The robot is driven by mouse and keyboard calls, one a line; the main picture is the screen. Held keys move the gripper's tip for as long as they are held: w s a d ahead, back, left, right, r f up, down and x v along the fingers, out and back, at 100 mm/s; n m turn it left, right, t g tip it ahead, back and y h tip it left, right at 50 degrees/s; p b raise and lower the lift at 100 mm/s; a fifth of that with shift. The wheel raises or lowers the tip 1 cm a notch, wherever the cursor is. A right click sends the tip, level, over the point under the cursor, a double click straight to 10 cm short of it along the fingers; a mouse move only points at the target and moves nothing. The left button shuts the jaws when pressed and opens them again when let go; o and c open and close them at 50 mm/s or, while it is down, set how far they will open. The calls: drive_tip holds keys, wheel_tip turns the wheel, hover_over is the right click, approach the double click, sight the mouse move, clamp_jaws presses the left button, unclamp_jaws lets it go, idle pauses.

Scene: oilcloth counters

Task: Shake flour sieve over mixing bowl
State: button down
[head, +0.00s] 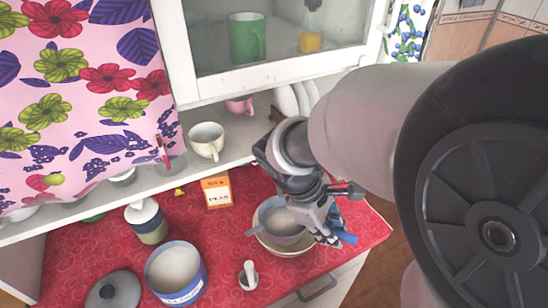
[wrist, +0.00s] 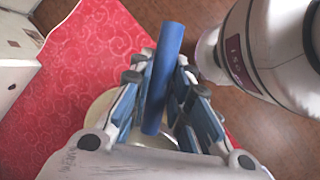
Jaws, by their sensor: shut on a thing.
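My gripper (head: 328,228) is shut on the blue handle (head: 346,238) of the flour sieve at the right of the counter. In the wrist view the handle (wrist: 166,62) stands out between the two fingers of my gripper (wrist: 160,85). The sieve's round grey pan (head: 283,230) sits over the mixing bowl, with a small tab at its left. The cream mixing bowl (head: 282,250) shows as a rim below the pan. Its pale rim also shows in the wrist view (wrist: 99,108). The pan hides most of the bowl's inside. I cannot tell whether they touch.
A shelf with a cup (head: 206,141) runs behind. The counter's right edge is close.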

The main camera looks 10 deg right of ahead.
drive_tip(key=w+d, duration=0.1)
drive_tip(key=w, duration=0.1)
drive_tip(key=w+d+p, duration=0.1)
drive_tip(key=w+d, duration=0.1)
drive_tip(key=shift+w+d, duration=0.2)
drive_tip(key=shift+d, duration=0.1)
drive_tip(key=shift+s+a, duration=0.1)
drive_tip(key=s+a, duration=0.1)
drive_tip(key=s, duration=0.1)
drive_tip(key=s+a, duration=0.2)
drive_tip(key=shift+s+a, duration=0.1)
drive_tip(key=shift+a, duration=0.15)
drive_tip(key=w+d, duration=0.2)
drive_tip(key=w+d+p, duration=0.1)
drive_tip(key=w, duration=0.1)
drive_tip(key=shift+w+d+p, duration=0.2)
drive_tip(key=shift+d+p, duration=0.1)
drive_tip(key=shift+d, duration=0.05)
